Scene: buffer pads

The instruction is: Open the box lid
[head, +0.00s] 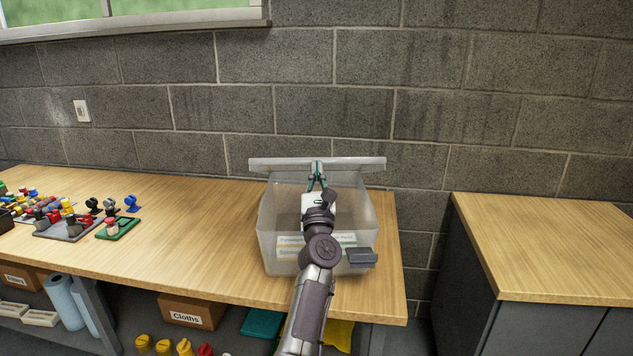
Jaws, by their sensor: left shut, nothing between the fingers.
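A clear plastic box (272,245) stands near the right end of the wooden workbench, with labels on its front. Its pale lid (280,164) shows as a narrow strip at the back of the box, raised, with the box top uncovered in front of it. The lid's exact angle is hard to tell. My left gripper (317,183) is over the box, with its green-edged fingers shut and empty, pointing at the lid's middle. The fingertips are close to the lid; contact cannot be told. My arm hides part of the box's front and inside. My right gripper is not in view.
A grey block-like part (361,257) shows at the box's front right. Pads with coloured knobs (66,225) sit on the bench (190,235) at left. A gap separates it from another wooden-topped cabinet (550,240). A block wall (450,90) stands close behind.

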